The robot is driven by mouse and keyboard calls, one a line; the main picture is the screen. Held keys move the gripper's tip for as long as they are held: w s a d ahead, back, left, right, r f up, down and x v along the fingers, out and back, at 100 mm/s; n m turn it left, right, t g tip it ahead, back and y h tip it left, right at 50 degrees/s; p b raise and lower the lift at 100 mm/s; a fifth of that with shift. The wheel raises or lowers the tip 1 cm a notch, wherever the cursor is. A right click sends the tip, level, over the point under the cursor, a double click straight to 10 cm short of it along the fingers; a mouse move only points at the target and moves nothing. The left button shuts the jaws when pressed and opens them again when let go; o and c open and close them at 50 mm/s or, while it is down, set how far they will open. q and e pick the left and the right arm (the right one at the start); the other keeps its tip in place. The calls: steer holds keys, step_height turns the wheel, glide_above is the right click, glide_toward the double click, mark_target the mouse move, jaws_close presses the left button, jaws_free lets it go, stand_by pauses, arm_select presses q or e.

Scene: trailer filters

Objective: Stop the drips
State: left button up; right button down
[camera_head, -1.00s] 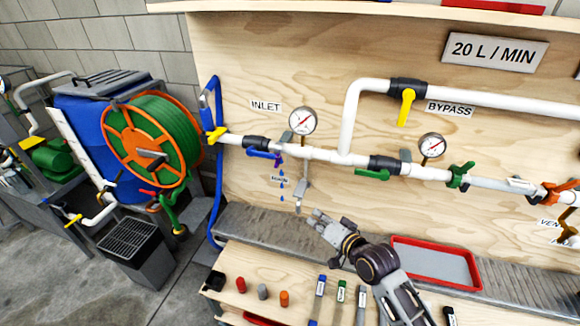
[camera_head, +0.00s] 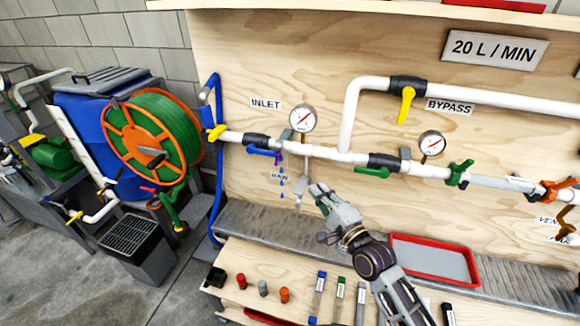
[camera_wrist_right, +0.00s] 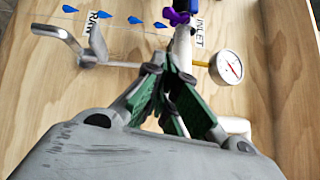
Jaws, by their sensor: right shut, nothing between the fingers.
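Blue drips (camera_head: 282,183) hang in a column below a small purple tap (camera_head: 278,159) on the white inlet pipe (camera_head: 320,153), in front of the RAW label. The purple tap also shows at the top of the right wrist view (camera_wrist_right: 175,16), with the drips (camera_wrist_right: 135,20) to its left. A blue lever (camera_head: 263,151) sits just left of the tap. A grey metal fitting (camera_head: 303,187) hangs below the pipe, right of the drips. My right gripper (camera_head: 317,189) is shut and empty, just right of this fitting and below the pipe. My left gripper is out of view.
A round gauge (camera_head: 302,118) stands above the pipe. Right along the line are a green lever (camera_head: 384,169) and a yellow bypass lever (camera_head: 405,105). A red tray (camera_head: 433,262) and a bench with markers lie below. A hose reel (camera_head: 150,140) stands left.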

mark_target(278, 158)
steer(key=shift+w+a, duration=0.1)
steer(key=shift+w, duration=0.1)
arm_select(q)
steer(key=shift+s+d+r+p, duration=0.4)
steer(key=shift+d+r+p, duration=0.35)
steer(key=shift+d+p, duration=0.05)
arm_select(e)
steer(key=s+a+x, duration=0.1)
steer(key=a+x, duration=0.1)
steer(key=x, duration=1)
steer(key=shift+a+r, duration=0.15)
steer(key=shift+a, duration=0.2)
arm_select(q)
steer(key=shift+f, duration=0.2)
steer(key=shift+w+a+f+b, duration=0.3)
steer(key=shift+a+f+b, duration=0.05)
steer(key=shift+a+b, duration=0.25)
arm_select(e)
steer(key=shift+m, duration=0.3)
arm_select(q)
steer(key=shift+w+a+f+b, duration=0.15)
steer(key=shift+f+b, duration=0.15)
arm_select(e)
steer(key=shift+f+t, duration=0.25)
steer(key=shift+t, duration=0.15)
